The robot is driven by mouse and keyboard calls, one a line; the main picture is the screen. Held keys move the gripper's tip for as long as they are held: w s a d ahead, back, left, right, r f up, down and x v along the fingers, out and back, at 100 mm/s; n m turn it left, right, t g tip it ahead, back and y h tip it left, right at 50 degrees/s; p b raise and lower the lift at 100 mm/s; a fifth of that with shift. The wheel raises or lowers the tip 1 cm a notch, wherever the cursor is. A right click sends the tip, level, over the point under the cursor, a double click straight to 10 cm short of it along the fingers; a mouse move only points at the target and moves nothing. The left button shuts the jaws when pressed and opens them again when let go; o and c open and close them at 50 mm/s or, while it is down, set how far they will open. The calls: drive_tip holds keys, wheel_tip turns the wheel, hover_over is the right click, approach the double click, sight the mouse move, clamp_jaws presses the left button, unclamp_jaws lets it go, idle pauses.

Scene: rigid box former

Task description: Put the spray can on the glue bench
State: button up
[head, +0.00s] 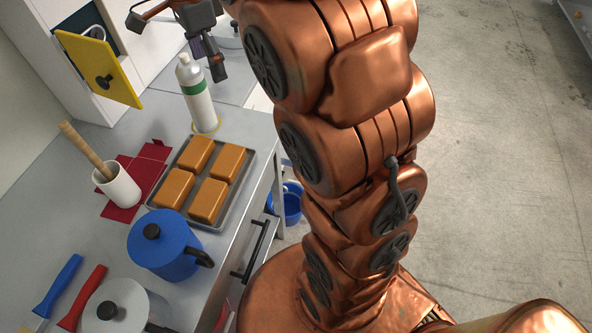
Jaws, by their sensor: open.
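The only can-like thing in view is a white can with a green band and a grey cap (197,95), which I take to be the spray can. It stands upright on a grey bench top (65,205), at a yellow ring (207,125) near the right edge. I cannot tell whether this bench is the glue bench. My gripper (174,40) is at the top left, open and empty, with its fingers spread near the can's top. Whether a finger touches the can cannot be told.
A tray (238,180) with several orange-brown loaves lies in front of the can. Nearby are a blue pot (165,250), a metal pot (125,308), a white crock (118,185) with a rolling pin, and an open yellow cabinet door (98,68). Open floor lies to the right.

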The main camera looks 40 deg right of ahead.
drive_tip(key=s+f+n, duration=0.4)
drive_tip(key=s+n, duration=0.2)
drive_tip(key=s, duration=0.3)
drive_tip(key=s+f+n, duration=0.4)
drive_tip(key=s+n, duration=0.2)
drive_tip(key=s, duration=0.4)
drive_tip(key=s+f+n+g, duration=0.1)
drive_tip(key=s+f+n, duration=0.3)
drive_tip(key=s, duration=0.5)
drive_tip(key=shift+s+a+n, duration=0.25)
drive_tip(key=shift+a+n, duration=0.2)
drive_tip(key=shift+n, duration=0.75)
drive_tip(key=shift+a+f, duration=0.1)
